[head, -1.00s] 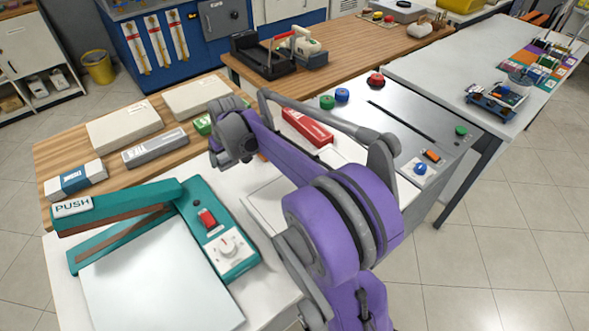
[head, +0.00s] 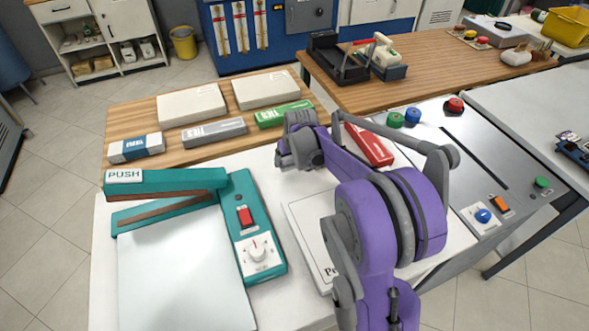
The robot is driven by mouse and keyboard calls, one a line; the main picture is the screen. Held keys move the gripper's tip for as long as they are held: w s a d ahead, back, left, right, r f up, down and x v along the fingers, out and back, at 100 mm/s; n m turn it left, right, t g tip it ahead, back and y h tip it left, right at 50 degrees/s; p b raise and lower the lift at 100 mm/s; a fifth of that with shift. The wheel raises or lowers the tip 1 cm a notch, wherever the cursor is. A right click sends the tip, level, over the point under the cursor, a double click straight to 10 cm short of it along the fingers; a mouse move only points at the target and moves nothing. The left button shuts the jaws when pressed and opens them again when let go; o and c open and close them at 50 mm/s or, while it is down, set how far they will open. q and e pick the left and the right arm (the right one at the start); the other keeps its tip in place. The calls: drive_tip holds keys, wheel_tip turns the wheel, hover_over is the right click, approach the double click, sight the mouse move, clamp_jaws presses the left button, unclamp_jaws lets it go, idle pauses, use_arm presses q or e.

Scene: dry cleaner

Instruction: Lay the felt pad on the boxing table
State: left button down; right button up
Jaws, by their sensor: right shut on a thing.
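My right arm reaches up over the white-topped table (head: 270,302), and its grey gripper (head: 297,146) is low over the far part of that top, just on the near side of a green box. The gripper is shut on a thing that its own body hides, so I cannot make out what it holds. No felt pad can be made out. I cannot tell which of the tables is the boxing table. My left gripper is out of view.
A teal sealer (head: 262,240) marked PUSH stands left of my arm. A flat white panel (head: 308,240) lies partly under my arm. A red box (head: 372,148), a green box (head: 284,113) and several white and grey boxes lie beyond. A grey console (head: 500,150) is at right.

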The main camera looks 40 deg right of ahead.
sight(290, 165)
drive_tip(key=shift+f, duration=1.95)
drive_tip(key=shift+f, duration=0.15)
drive_tip(key=o, duration=1.2)
drive_tip(key=shift+c, duration=0.2)
